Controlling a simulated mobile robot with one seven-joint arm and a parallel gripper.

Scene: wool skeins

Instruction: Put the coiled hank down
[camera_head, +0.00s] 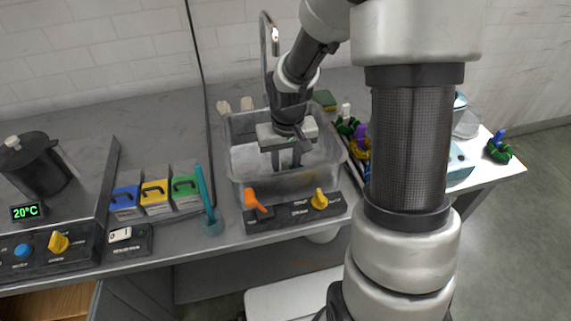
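My gripper (286,160) points down inside the clear-walled tub (240,176) at the middle of the counter. Its two fingers stand apart, and I see no wool between them. A green coiled hank with a blue part on top (498,150) lies on the white surface at the far right, well away from my gripper. More green, yellow and purple coils (359,144) are bunched just right of the tub, partly hidden by my arm. I cannot tell which coil is the task's hank.
A tap (268,45) rises behind the tub. A control panel with orange and yellow knobs (292,208) sits in front. Blue, yellow and green boxes (155,195), a teal stick in a holder (206,200) and a dark jug (38,165) stand left. My arm blocks the right side.

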